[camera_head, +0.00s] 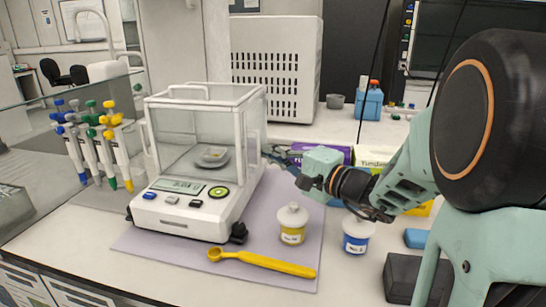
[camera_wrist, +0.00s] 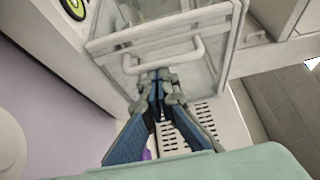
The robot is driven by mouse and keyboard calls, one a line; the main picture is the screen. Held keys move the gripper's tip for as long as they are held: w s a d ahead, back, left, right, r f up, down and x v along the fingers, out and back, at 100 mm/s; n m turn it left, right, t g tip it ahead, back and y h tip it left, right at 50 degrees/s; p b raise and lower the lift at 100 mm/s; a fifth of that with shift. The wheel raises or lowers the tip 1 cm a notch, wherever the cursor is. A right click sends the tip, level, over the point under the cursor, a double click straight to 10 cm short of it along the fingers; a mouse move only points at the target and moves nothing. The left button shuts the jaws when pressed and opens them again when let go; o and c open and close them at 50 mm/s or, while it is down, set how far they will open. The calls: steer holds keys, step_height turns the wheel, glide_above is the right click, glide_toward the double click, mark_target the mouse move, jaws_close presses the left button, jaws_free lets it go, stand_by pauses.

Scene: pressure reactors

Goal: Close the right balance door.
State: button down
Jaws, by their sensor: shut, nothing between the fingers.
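The white balance (camera_head: 185,215) stands on a lilac mat, with a clear, white-framed draft shield on top and a small dish (camera_head: 212,156) inside. In the wrist view, the right door's white frame (camera_wrist: 215,12) and white bar handle (camera_wrist: 198,50) fill the upper middle. I cannot tell how far the door is open. My gripper (camera_head: 303,184) is to the right of the balance. In the wrist view, its dark fingers (camera_wrist: 158,78) are shut and empty, with their tips close to the handle. I cannot tell whether they touch it.
A yellow-labelled jar (camera_head: 292,234), a blue-labelled jar (camera_head: 355,243) and a yellow spoon (camera_head: 265,263) are near the mat's front right. Pipettes (camera_head: 100,145) stand left of the balance. Purple and yellow boxes (camera_head: 320,152) lie behind my gripper. A vented white cabinet (camera_head: 277,45) stands behind.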

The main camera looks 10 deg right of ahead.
steer(key=shift+s+a, duration=0.25)
steer(key=shift+s, duration=0.3)
steer(key=shift+f, duration=0.1)
